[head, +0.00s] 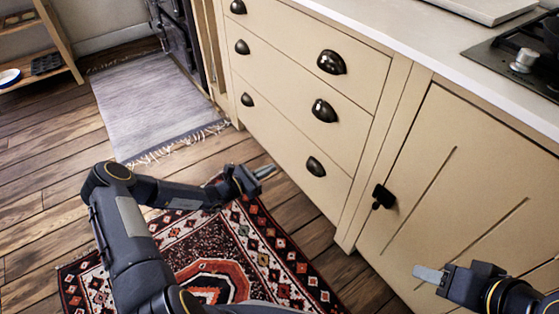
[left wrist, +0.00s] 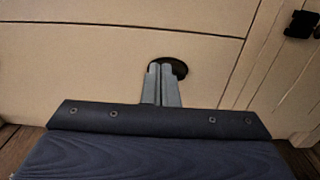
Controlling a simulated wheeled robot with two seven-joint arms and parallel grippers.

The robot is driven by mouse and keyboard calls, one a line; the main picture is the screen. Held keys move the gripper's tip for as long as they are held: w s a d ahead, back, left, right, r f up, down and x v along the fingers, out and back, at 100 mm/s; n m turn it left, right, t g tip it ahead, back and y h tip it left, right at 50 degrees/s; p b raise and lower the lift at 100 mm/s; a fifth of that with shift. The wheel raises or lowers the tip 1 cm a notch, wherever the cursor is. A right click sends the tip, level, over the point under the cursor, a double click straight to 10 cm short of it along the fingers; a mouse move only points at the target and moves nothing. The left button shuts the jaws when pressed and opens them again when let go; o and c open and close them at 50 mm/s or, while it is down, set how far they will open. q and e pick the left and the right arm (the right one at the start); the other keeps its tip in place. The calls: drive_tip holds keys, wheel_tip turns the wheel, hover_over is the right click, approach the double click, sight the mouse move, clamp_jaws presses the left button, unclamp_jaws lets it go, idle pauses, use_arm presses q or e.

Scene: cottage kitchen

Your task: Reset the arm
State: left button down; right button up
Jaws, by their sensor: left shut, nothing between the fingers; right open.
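My left gripper (head: 265,172) is in front of the cream drawer unit (head: 288,135), near the lower drawers, over the edge of the rug. Its fingers are together and empty. In the left wrist view the shut fingers (left wrist: 162,84) point toward a drawer front, and a dark cup handle (left wrist: 180,68) shows partly behind their tips. I cannot tell whether they touch the drawer. My right gripper (head: 430,274) is at the lower right, in front of the cupboard door (head: 455,190). Its fingers look overlapped from this angle.
The drawers and the cupboard door look closed. The door has a black latch (head: 383,196). A pale worktop (head: 420,38) with a hob (head: 520,60) runs above. A patterned rug (head: 255,225) and a grey mat (head: 150,100) lie on the wooden floor. A shelf (head: 50,35) stands far left.

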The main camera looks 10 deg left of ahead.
use_arm(q)
drive_tip(key=shift+s+a, duration=0.35)
drive_tip(key=shift+s, duration=0.05)
drive_tip(key=s+d+r+m+g, duration=0.3)
drive_tip(key=s+r+m+g, duration=0.2)
drive_tip(key=s+r+m, duration=0.5)
drive_tip(key=s+d+r+m+g, duration=0.2)
drive_tip(key=s+r+m+g, duration=0.3)
drive_tip(key=r+m, duration=0.45)
drive_tip(key=s+a+r+m+t+y, duration=0.1)
drive_tip(key=s+a+r+m+y, duration=0.15)
drive_tip(key=s, duration=0.45)
drive_tip(key=s+a+r+m+y, duration=0.1)
drive_tip(key=s+r+m+y, duration=0.15)
drive_tip(key=s, duration=0.35)
drive_tip(key=s+a+r+m+t+y, duration=0.1)
drive_tip(key=s+a+m+y, duration=0.15)
drive_tip(key=s, duration=0.45)
wheel_tip(320, 180, up, 31)
drive_tip(key=p, duration=3)
drive_tip(key=shift+d+f+n, duration=0.15)
drive_tip(key=shift+d+n, duration=0.25)
drive_tip(key=shift+w+y, duration=0.1)
drive_tip(key=shift+y, duration=0.15)
